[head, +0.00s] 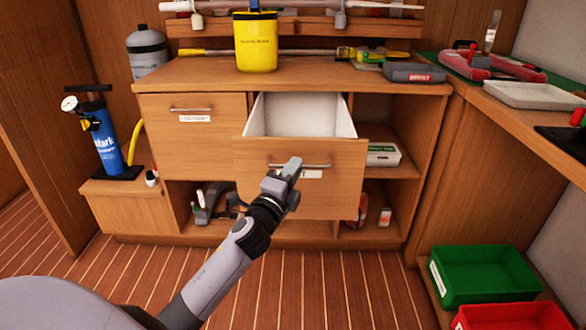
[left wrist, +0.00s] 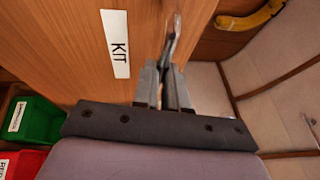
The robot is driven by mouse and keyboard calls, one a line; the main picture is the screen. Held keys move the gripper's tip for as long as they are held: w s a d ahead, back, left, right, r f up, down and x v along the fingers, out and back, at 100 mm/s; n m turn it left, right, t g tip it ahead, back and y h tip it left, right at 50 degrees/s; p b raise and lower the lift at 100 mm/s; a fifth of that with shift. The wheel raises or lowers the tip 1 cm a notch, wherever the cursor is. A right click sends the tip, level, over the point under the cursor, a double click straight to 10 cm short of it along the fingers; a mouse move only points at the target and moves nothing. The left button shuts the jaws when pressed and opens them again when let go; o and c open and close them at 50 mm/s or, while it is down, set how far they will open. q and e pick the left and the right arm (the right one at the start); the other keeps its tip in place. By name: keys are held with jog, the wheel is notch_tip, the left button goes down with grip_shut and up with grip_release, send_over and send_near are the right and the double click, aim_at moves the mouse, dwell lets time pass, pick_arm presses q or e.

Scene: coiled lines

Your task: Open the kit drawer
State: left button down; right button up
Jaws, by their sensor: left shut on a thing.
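The kit drawer (head: 250,182) is the right-hand wooden drawer of the cabinet and stands pulled out. Its white inside (head: 301,116) shows from above and looks empty where I can see it. In the left wrist view its front (left wrist: 65,45) carries a white label (left wrist: 115,43) reading KIT. My left gripper (head: 292,170) is at the drawer's bar handle (head: 315,166), and its fingers (left wrist: 165,85) are shut on the handle. My right gripper is in neither view.
A closed drawer (head: 200,140) is left of it. A yellow container (head: 256,42) stands on the cabinet top. A blue pump (head: 103,135) stands at the left. Green (head: 484,277) and red (head: 510,316) bins are at the lower right. Floor before the cabinet is mostly clear.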

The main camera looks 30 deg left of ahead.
pick_arm(q)
jog(key=shift+s, duration=0.1)
dwell(0.3)
jog(key=c, duration=1.2)
grip_release()
jog(key=shift+o, duration=0.2)
jog(key=v, duration=0.7)
